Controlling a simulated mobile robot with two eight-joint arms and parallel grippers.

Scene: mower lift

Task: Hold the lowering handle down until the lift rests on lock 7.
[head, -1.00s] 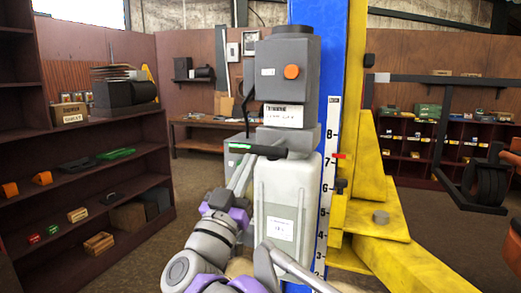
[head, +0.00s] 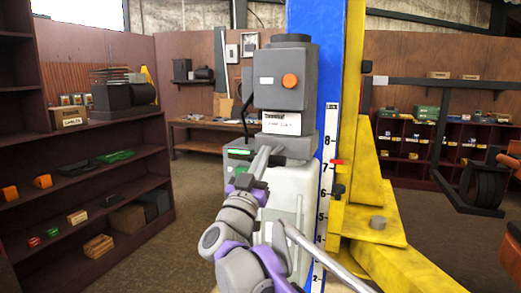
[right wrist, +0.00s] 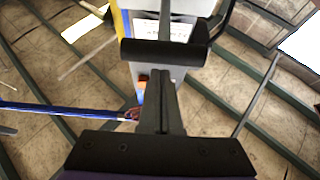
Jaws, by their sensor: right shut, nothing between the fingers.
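The grey power unit (head: 285,75) with an orange button (head: 290,81) stands in front of the blue lift post (head: 327,75). My right gripper (head: 264,160) is shut and empty in front of it, at the black lowering handle. The handle shows as a dark bar (right wrist: 163,52) across my shut fingers (right wrist: 160,100) in the right wrist view; contact is unclear. The white lock scale (head: 325,185) has a red marker (head: 337,161) close to 7 and a black block (head: 338,190) close to 6. The yellow carriage (head: 368,190) is beside the scale. My left gripper is out of view.
A shelf (head: 100,215) with boxes and small parts stands at the left. A workbench (head: 205,125) is behind. A dark lift arm (head: 440,140) reaches across at the right. Open floor (head: 180,255) lies between the shelf and the power unit.

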